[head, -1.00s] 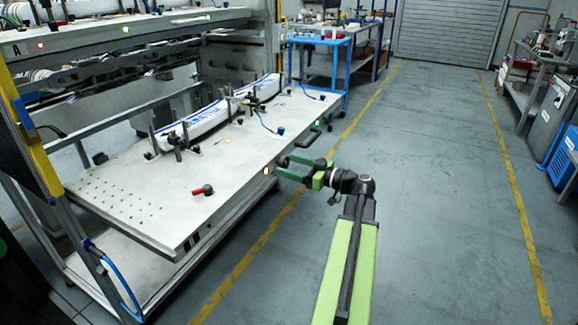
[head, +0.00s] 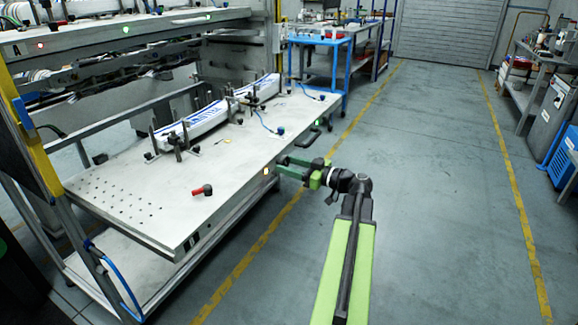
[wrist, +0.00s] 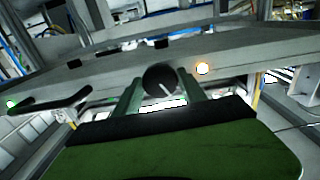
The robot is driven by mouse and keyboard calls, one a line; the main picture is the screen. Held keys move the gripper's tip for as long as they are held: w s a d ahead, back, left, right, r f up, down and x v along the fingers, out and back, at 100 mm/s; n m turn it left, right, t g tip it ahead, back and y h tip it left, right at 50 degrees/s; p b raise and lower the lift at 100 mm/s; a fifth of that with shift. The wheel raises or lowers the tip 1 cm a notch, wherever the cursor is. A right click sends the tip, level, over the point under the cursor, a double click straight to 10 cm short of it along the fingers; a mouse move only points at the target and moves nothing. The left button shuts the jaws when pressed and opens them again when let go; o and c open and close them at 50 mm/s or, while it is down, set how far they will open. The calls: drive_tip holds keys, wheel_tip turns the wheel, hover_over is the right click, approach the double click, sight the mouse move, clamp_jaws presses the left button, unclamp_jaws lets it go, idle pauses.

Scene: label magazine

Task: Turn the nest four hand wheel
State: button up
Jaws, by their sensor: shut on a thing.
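In the head view my gripper (head: 281,166) reaches left to the table's front edge, and the wheel itself is too hidden there to make out. An orange lamp (wrist: 203,68) glows just right of the wheel in the wrist view, and it also shows in the head view (head: 266,171).
A black handle (wrist: 52,102) sticks out left of the wheel in the wrist view. The floor (head: 450,220) on the right is clear.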

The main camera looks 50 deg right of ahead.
drive_tip(key=m, duration=0.8)
drive_tip(key=shift+m, duration=0.3)
drive_tip(key=m, duration=0.4)
drive_tip(key=shift+m, duration=2.4)
drive_tip(key=o, duration=1.4)
drive_tip(key=shift+c, duration=0.2)
